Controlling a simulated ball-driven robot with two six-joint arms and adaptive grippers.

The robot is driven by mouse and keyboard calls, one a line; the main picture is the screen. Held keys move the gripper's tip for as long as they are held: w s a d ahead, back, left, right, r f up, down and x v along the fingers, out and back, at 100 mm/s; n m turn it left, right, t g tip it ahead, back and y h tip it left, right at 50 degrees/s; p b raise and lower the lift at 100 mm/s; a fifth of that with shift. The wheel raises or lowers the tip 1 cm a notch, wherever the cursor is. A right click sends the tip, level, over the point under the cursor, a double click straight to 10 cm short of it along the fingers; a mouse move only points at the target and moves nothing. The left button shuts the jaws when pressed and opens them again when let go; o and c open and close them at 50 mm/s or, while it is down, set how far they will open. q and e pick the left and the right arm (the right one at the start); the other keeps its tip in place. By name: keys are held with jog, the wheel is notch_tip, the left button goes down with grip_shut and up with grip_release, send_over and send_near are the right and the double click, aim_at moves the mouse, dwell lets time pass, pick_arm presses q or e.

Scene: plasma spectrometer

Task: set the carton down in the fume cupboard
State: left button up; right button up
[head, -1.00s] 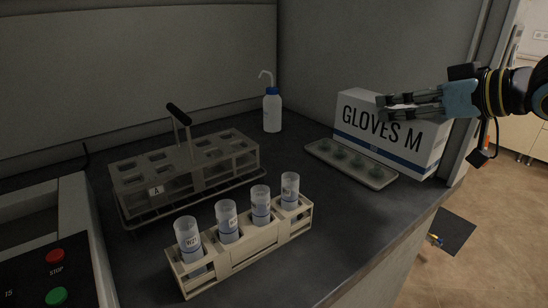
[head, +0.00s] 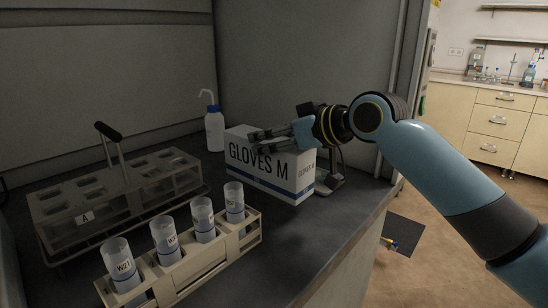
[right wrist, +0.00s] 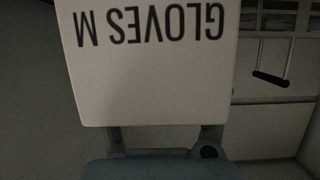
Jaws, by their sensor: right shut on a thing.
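The white carton (head: 268,172) marked GLOVES M, with a blue band, is upright over the dark worktop (head: 292,243) of the fume cupboard. I cannot tell whether its base touches anything. My right gripper (head: 262,136) is shut on the carton from its upper right, fingers along the top edge. In the right wrist view the carton (right wrist: 155,80) fills the middle, its lettering upside down, with the gripper (right wrist: 162,134) at its edge. The carton's underside and far side are hidden. My left gripper is not in view.
A white wash bottle (head: 214,130) stands behind the carton's left side. A grey handled rack (head: 115,200) and a cream rack (head: 190,272) with several labelled tubes stand to the left. A grey instrument (head: 328,183) shows partly behind the carton's right side.

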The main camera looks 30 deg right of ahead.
aim_at(307, 152)
jog(key=shift+f, duration=1.9)
jog(key=shift+f, duration=0.1)
jog(key=o, duration=1.7)
jog(key=shift+s+f, duration=0.1)
jog(key=shift+r, duration=0.25)
jog(key=p+v, duration=0.2)
jog(key=v, duration=1)
jog(key=shift+p, duration=0.3)
jog(key=shift+f, duration=0.1)
